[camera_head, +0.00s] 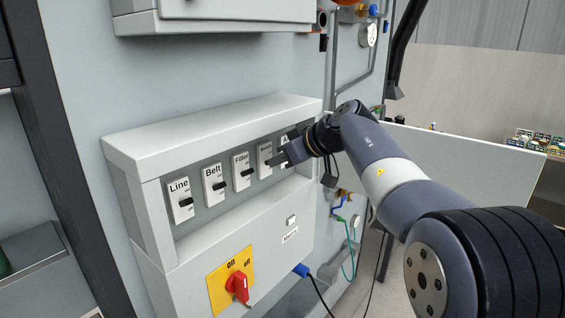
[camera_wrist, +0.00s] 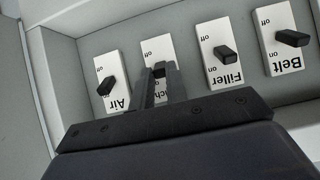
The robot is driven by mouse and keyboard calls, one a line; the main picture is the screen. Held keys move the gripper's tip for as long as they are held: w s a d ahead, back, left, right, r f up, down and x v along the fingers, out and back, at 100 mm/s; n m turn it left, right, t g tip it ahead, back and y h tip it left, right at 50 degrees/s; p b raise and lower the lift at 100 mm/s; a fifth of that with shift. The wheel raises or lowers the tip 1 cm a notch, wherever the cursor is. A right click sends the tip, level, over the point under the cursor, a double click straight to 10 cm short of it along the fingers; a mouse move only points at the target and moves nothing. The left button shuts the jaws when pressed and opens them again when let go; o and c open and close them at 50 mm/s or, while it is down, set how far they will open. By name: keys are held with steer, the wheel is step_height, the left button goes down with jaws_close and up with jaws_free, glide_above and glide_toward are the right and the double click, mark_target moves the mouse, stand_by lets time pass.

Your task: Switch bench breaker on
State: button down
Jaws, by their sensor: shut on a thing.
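The bench breaker is a white plate (camera_wrist: 157,48) with a small black lever (camera_wrist: 159,69), second from the left in the wrist view, where the labels appear upside down. My gripper (camera_wrist: 162,80) is shut on this lever, one finger on each side. The fingers hide much of the lever and part of the label, so I cannot tell its exact position. In the head view, the bench breaker plate (camera_head: 265,158) is fourth from the left, with my gripper (camera_head: 281,158) in front of the row's right end.
The Air breaker (camera_wrist: 106,76) and Filler breaker (camera_wrist: 221,55) flank it closely. The Belt (camera_head: 213,184) and Line (camera_head: 180,199) breakers sit further left in the head view. A red rotary switch (camera_head: 238,286) is below. The panel's hood (camera_head: 215,128) juts out above the row.

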steer(key=shift+w+a+r+g+h, duration=0.15)
steer(key=shift+r+g+h, duration=0.1)
steer(key=shift+g+h, duration=0.2)
stand_by(0.4)
steer(key=c, duration=1.4)
jaws_free()
steer(key=shift+r, duration=0.1)
steer(key=v, duration=1)
steer(key=shift+r, duration=0.35)
steer(key=shift+f, duration=0.1)
